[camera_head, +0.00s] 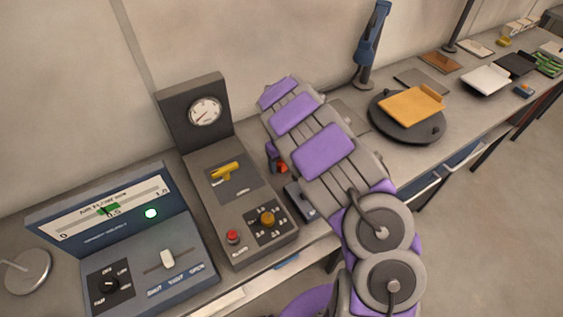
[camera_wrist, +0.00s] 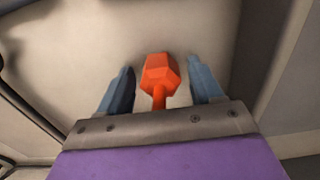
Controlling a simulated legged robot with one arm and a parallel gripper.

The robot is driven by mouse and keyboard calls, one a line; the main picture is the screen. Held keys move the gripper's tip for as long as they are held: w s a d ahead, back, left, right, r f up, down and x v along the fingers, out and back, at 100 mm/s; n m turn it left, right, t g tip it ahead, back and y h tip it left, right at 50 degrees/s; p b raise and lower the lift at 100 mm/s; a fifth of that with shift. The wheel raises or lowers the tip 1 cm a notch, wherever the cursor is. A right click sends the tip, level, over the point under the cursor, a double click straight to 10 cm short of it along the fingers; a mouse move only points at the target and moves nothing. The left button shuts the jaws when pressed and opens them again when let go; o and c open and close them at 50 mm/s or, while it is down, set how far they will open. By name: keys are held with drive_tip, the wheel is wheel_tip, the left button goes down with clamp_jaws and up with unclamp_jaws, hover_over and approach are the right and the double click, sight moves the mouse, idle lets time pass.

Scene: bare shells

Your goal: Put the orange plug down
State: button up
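The orange plug (camera_wrist: 158,74) shows in the wrist view between the two blue-grey fingers of my gripper (camera_wrist: 160,65). It has a faceted head and a thin stem pointing towards the palm. A gap shows on each side of it, so the fingers stand open and do not appear to touch it. In the head view my arm hides most of the gripper. A small orange-red patch, likely the plug (camera_head: 282,167), shows just left of my arm, beside the gauge unit. I cannot tell whether the plug rests on the surface.
A gauge unit (camera_head: 207,177) with a yellow lever and red button stands left of my arm. An air-flow console (camera_head: 107,222) is further left. A dark boxy item (camera_head: 302,201) lies near the bench edge. Right of my arm are a round dark stand (camera_head: 407,128) with an orange tray and a blue lamp (camera_head: 370,50).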

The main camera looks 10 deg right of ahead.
sight(282, 161)
drive_tip(key=shift+o, duration=0.2)
drive_tip(key=shift+r, duration=0.1)
wheel_tip(282, 161, up, 13)
drive_tip(key=p, duration=0.2)
drive_tip(key=s+d+r+m, duration=0.2)
drive_tip(key=s+d+r, duration=0.1)
drive_tip(key=s+r, duration=0.35)
drive_tip(key=s+a+r+g, duration=0.1)
drive_tip(key=s+r, duration=0.2)
drive_tip(key=s, duration=1.5)
drive_tip(key=s+a+r+m, duration=0.1)
drive_tip(key=s+a+r, duration=0.1)
drive_tip(key=s, duration=1.5)
drive_tip(key=shift+s+r+m+g, duration=0.3)
drive_tip(key=shift+s+r+g, duration=0.1)
drive_tip(key=shift+r, duration=0.1)
